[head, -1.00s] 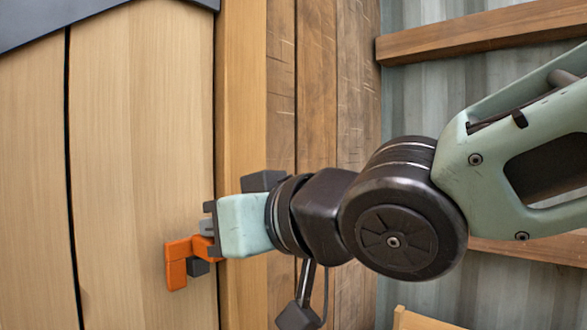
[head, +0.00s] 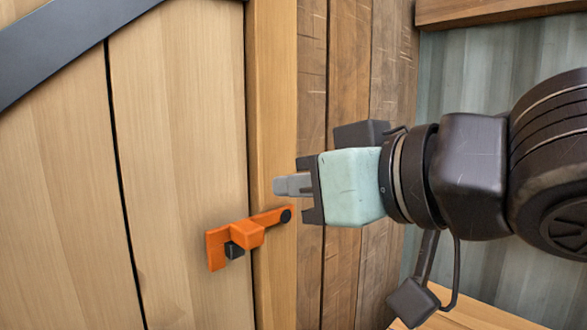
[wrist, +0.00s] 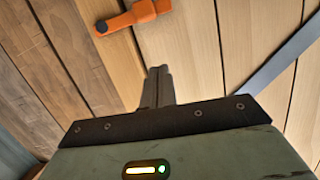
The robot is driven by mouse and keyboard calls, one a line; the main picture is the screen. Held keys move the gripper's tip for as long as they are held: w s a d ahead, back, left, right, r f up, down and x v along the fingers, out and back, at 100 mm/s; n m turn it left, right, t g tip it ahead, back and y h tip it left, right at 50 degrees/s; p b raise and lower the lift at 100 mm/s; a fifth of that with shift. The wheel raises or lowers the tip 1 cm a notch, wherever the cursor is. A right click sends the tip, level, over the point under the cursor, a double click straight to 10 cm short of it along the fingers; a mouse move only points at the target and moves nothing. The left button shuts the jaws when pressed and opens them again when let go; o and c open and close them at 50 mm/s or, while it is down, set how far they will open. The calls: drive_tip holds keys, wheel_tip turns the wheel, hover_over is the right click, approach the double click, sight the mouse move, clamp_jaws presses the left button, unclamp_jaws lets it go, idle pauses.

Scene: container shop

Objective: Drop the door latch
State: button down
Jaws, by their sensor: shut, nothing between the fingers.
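The orange door latch (head: 238,238) spans the gap between the light wooden door (head: 180,170) and its post (head: 273,110). Its bar runs nearly level from a dark round pivot on the post, tilting slightly down to the left, and lies at a dark catch on the door. The latch also shows at the top of the wrist view (wrist: 138,16). My gripper (head: 292,185) is shut and empty, above and to the right of the latch, apart from it. In the wrist view its closed fingers (wrist: 158,86) point toward the wood, clear of the latch.
A dark diagonal brace (head: 70,45) crosses the door's upper left. Darker planks (head: 345,80) stand right of the post, then a corrugated metal wall (head: 480,70) with a wooden beam (head: 490,10). A pale wooden edge (head: 465,312) shows at lower right.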

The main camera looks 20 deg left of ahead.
drive_tip(key=shift+v, duration=1.05)
drive_tip(key=shift+f, duration=0.1)
drive_tip(key=w+d+f+m+h, duration=0.4)
drive_tip(key=d+f+h, duration=0.4)
drive_tip(key=d+f, duration=0.65)
drive_tip(key=s+d+f+m+g+h, duration=0.1)
drive_tip(key=s+d+f+g+h, duration=0.4)
drive_tip(key=s+d+f, duration=0.5)
drive_tip(key=shift+s+d+f+g, duration=0.2)
drive_tip(key=shift+d+f+g, duration=0.1)
drive_tip(key=shift+d+f, duration=0.35)
drive_tip(key=shift+a, duration=0.1)
